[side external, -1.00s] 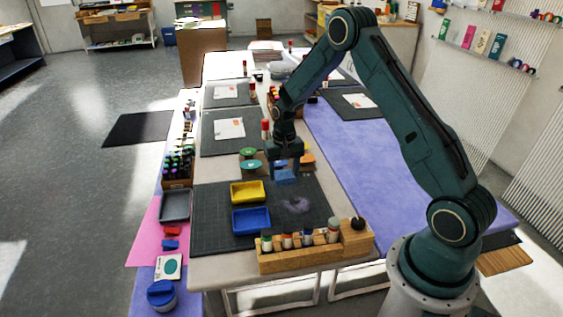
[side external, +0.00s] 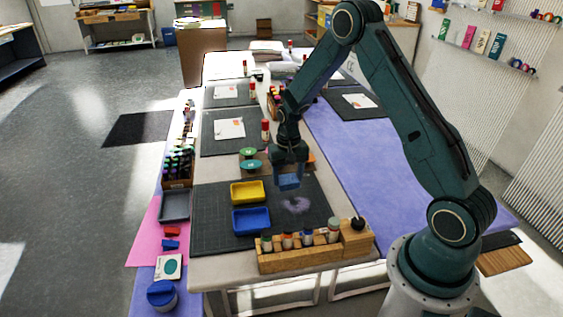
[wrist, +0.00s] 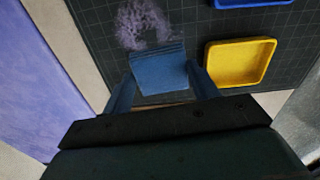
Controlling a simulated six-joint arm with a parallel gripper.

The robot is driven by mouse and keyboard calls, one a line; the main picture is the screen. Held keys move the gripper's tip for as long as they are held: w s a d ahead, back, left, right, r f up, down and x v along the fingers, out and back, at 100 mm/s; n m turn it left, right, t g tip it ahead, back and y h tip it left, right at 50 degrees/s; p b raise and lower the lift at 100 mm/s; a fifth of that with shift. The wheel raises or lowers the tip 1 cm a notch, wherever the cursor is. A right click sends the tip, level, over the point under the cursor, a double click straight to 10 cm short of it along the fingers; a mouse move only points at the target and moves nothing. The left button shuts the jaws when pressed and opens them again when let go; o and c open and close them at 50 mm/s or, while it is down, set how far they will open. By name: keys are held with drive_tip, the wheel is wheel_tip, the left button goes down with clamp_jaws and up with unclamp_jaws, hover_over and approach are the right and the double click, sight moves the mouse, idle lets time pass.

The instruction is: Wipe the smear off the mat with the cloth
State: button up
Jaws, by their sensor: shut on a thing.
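My gripper (side external: 289,174) is shut on the blue folded cloth (side external: 289,182), over the dark gridded mat (side external: 215,225). The pale purple smear (side external: 296,205) lies on the mat just in front of the cloth. In the wrist view the cloth (wrist: 158,70) sits between my two fingers (wrist: 160,90), and its far edge borders or overlaps the smear (wrist: 140,22). I cannot tell whether the cloth touches the mat (wrist: 185,25).
A yellow tray (side external: 247,191) and a blue tray (side external: 250,221) stand on the mat left of the smear. A wooden rack (side external: 300,258) with several bottles lies along the near edge. Green round lids (side external: 251,165) sit behind the mat.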

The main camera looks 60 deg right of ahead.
approach(298, 202)
drive_tip(key=s+a, duration=0.1)
drive_tip(key=s, duration=0.1)
drive_tip(key=s+a+f, duration=0.1)
drive_tip(key=a, duration=0.1)
drive_tip(key=shift+s+a, duration=0.3)
drive_tip(key=shift+s, duration=0.1)
drive_tip(key=shift+f, duration=0.2)
drive_tip(key=shift+f, duration=1.95)
drive_tip(key=shift+f, duration=0.4)
drive_tip(key=shift+w+d, duration=0.15)
drive_tip(key=shift+w, duration=0.05)
drive_tip(key=shift+w+d+r, duration=0.1)
drive_tip(key=shift+w+d, duration=0.6)
drive_tip(key=shift+d, duration=0.05)
drive_tip(key=shift+w, duration=0.1)
drive_tip(key=shift+w+d, duration=0.8)
drive_tip(key=shift+d, duration=0.05)
